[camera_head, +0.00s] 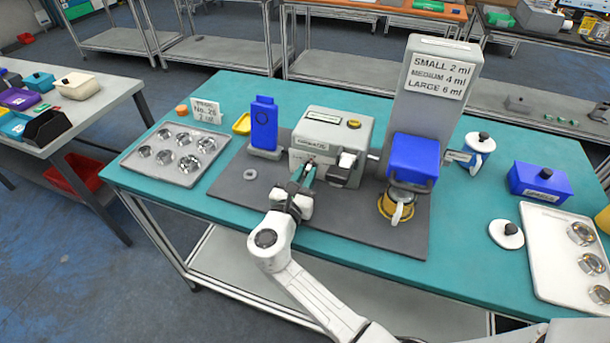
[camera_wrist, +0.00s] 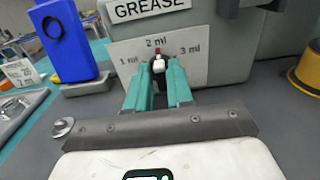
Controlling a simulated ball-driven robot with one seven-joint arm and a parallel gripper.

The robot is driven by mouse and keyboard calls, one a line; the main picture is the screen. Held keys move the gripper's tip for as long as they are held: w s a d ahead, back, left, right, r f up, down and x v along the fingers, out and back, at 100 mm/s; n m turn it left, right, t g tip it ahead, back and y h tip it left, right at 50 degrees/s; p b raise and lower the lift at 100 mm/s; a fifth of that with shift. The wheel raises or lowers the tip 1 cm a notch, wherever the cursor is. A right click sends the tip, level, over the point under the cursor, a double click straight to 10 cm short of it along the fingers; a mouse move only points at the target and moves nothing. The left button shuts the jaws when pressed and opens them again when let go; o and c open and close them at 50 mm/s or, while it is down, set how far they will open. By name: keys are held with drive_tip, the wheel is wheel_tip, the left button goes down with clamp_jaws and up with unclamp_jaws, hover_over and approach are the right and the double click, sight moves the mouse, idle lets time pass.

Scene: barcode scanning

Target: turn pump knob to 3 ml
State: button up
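The pump (camera_head: 330,137) is a grey box marked "GREASE" on the dark mat. In the wrist view, its white dial plate (camera_wrist: 118,70) reads 1 ml at left, 2 ml at top and 3 ml at right. The small white knob (camera_wrist: 158,64) has a red mark pointing up at 2 ml. My gripper (camera_wrist: 159,68) has teal fingers, one on each side of the knob, close against it; they look shut on it. The fingers hide the knob's lower part. In the head view, my gripper (camera_head: 308,170) is at the pump's front and hides the knob.
A blue scanner-like stand (camera_head: 264,125) is left of the pump. A blue block (camera_head: 413,158) sits over a yellow-ringed cup (camera_head: 393,206) at right, before a tall grey column (camera_head: 432,105). A tray of metal parts (camera_head: 150,170) is at far left. The mat's front is mostly clear.

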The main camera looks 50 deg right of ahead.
clamp_jaws()
drive_tip(key=shift+f+m+b, duration=0.1)
drive_tip(key=shift+m+b, duration=0.25)
drive_tip(key=shift+m, duration=0.05)
drive_tip(key=m+b, duration=0.4)
drive_tip(key=m, duration=0.1)
drive_tip(key=shift+s+f+b, duration=0.2)
drive_tip(key=shift+s+b, duration=0.05)
drive_tip(key=shift+b, duration=0.05)
drive_tip(key=m+b, duration=0.4)
drive_tip(key=m, duration=0.2)
drive_tip(key=shift+s+d+b, duration=0.1)
drive_tip(key=shift+s+b, duration=0.05)
drive_tip(key=shift+b, duration=0.25)
drive_tip(key=shift+o, duration=1.8)
unclamp_jaws()
drive_tip(key=shift+r, duration=0.1)
